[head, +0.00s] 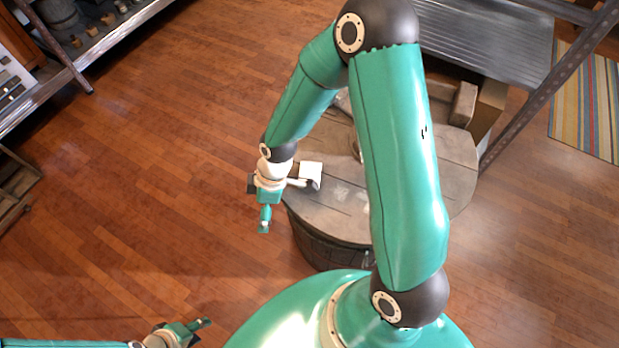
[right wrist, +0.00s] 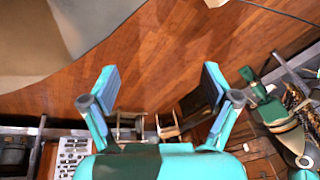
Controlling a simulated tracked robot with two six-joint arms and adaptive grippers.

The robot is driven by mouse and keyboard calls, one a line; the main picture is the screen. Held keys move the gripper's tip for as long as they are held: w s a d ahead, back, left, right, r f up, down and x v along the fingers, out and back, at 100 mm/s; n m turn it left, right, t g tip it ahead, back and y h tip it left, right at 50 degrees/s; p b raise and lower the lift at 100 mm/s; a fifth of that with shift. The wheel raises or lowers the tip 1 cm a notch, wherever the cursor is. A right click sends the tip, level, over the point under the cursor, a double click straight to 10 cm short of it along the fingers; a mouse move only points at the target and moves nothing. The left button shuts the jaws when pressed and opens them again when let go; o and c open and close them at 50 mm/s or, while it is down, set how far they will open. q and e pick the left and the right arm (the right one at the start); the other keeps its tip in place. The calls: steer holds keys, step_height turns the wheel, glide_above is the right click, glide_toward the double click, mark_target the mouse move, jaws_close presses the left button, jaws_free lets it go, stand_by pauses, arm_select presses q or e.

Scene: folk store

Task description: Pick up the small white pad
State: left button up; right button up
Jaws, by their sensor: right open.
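A small white pad (head: 311,169) lies near the left edge of the round wooden barrel table (head: 340,222). Something small and grey sits at its lower right; I cannot tell what. My right gripper (head: 264,217) points down just left of the table's edge, a short way to the left of the pad. In the right wrist view my right gripper (right wrist: 160,90) is open, with nothing between its fingers. My left gripper (head: 197,330) is low at the left of the head view, away from the table and over floor; its finger opening is unclear.
My right arm covers the middle of the table. A brown block (head: 463,104) stands at the table's back right. Metal shelving (head: 105,40) is at upper left. A striped rug (head: 588,100) lies at far right. The wooden floor (head: 150,170) left of the table is clear.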

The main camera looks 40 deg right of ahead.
steer(key=s+d+r+n+h+b, duration=0.1)
steer(key=d+r+n+h+b, duration=0.3)
steer(key=d+r+n, duration=1.15)
steer(key=b, duration=0.2)
glide_above(310, 173)
steer(key=f, duration=0.8)
steer(key=shift+a+f, duration=0.25)
steer(key=shift+f, duration=0.05)
steer(key=shift+d+f+b, duration=0.2)
steer(key=shift+f+b, duration=0.35)
steer(key=shift+f, duration=2.1)
steer(key=c, duration=0.9)
steer(key=shift+r, duration=0.15)
